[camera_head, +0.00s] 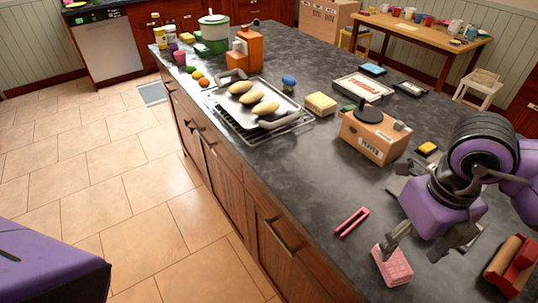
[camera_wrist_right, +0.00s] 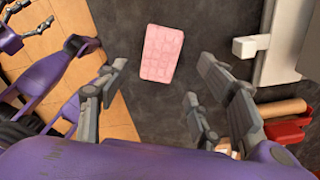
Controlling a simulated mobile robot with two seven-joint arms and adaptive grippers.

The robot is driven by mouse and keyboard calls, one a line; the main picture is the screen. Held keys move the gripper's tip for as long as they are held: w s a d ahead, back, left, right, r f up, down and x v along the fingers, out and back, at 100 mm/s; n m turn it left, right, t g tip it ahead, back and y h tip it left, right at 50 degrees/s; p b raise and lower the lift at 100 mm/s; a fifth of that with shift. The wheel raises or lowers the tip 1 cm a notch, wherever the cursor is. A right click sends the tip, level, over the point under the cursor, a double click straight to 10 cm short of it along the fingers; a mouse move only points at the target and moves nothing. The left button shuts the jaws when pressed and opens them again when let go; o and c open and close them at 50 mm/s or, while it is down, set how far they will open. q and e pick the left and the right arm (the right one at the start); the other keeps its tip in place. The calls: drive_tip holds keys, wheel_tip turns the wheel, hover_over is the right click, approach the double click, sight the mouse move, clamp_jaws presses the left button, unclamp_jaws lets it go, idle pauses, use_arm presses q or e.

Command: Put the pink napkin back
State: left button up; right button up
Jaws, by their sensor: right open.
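The pink napkin (camera_head: 392,268) is a folded, quilted-looking block lying on the dark countertop (camera_head: 300,165) near its front edge. In the right wrist view, the napkin (camera_wrist_right: 162,53) lies beyond and between the fingertips. My right gripper (camera_head: 415,248) is open and empty, its fingers spread above the counter close to the napkin. In the right wrist view, the right gripper (camera_wrist_right: 163,66) frames the napkin from either side. The purple left arm (camera_wrist_right: 62,75) shows at the left of that view; whether its jaws are open is unclear there.
A pink tong-like item (camera_head: 352,222) lies left of the napkin. A red item with a wooden roller (camera_head: 510,265) sits at right, and a white object (camera_wrist_right: 272,45) lies beside the napkin. A wooden box (camera_head: 372,140) and a tray rack (camera_head: 258,110) stand farther back.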

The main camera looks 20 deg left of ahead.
sight(396, 260)
wheel_tip(396, 260, up, 6)
drive_tip(key=shift+r, duration=0.25)
